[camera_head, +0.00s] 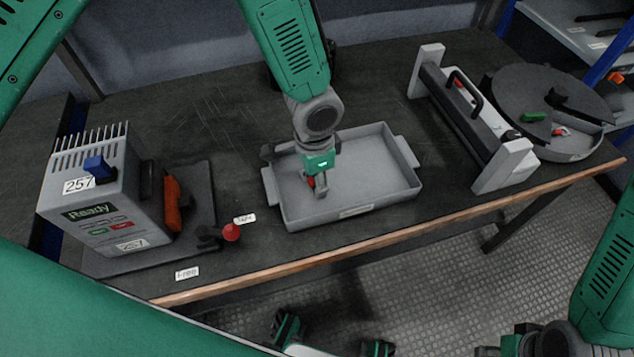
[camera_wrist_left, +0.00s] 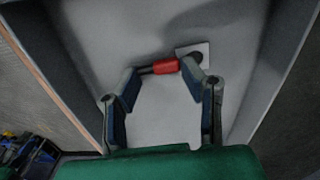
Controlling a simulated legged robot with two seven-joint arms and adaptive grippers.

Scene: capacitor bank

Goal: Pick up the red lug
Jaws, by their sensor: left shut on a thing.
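The red lug (camera_wrist_left: 166,67) is a short red cylinder with dark ends, inside the grey tray (camera_wrist_left: 97,30). In the left wrist view it lies crosswise between the two fingertips of my left gripper (camera_wrist_left: 166,78), which is shut on it end to end. In the head view my left gripper (camera_head: 317,185) reaches down into the tray (camera_head: 385,178) at its left half. Only a bit of the red lug (camera_head: 310,181) shows there, the rest hidden by the fingers. I cannot tell whether it touches the tray floor.
A grey device marked 257 (camera_head: 112,205) with an orange handle (camera_head: 173,205) stands left of the tray. A red ball knob (camera_head: 231,232) is near the front edge. A framed fixture with a black handle (camera_head: 465,90) and a round dark tray (camera_head: 540,85) stand at right.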

